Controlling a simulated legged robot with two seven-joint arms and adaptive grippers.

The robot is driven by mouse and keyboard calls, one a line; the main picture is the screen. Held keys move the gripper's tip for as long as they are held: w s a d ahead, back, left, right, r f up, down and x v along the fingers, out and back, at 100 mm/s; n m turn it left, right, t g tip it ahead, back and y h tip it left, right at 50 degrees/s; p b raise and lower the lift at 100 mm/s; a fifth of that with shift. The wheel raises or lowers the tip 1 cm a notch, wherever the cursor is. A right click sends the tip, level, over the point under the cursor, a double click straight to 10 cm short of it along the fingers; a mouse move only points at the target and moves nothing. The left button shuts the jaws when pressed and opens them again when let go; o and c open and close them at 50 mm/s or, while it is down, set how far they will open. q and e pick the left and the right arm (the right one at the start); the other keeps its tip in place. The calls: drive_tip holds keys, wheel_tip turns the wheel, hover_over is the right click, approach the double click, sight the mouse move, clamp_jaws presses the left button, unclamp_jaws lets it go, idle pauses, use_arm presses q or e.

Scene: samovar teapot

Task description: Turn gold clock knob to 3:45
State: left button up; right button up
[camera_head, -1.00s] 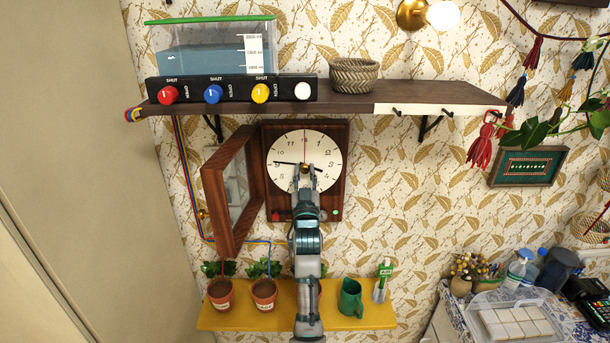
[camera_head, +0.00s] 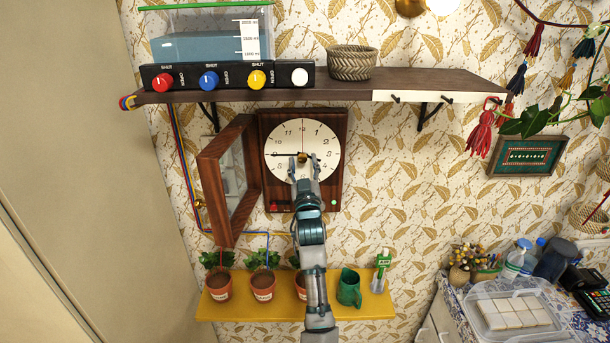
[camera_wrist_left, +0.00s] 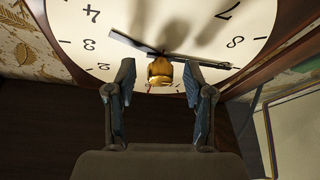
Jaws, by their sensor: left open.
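The wall clock (camera_head: 279,136) has a white dial in a dark wooden case. Its gold knob (camera_wrist_left: 160,70) is at the dial centre, and also shows in the head view (camera_head: 302,157). In the wrist view the dial is upside down. The short hand (camera_wrist_left: 128,41) points between 3 and 4, and the long hand (camera_wrist_left: 213,64) points at about 9. A thin red hand (camera_head: 303,132) points to 12. My left gripper (camera_head: 303,161) is in front of the dial, open. Its fingers (camera_wrist_left: 160,82) stand either side of the knob with gaps. My right gripper is not in view.
The clock's framed glass door (camera_head: 207,190) stands open at the left. Above are a dark shelf (camera_head: 345,88), a water tank with coloured knobs (camera_head: 230,77) and a basket (camera_head: 351,63). Below, a yellow shelf (camera_head: 285,311) holds pots and a green jug (camera_head: 348,287).

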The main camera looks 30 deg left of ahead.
use_arm(q)
drive_tip(key=v, duration=1.1)
drive_tip(key=shift+s+d, duration=0.2)
drive_tip(key=shift+a+f, duration=0.1)
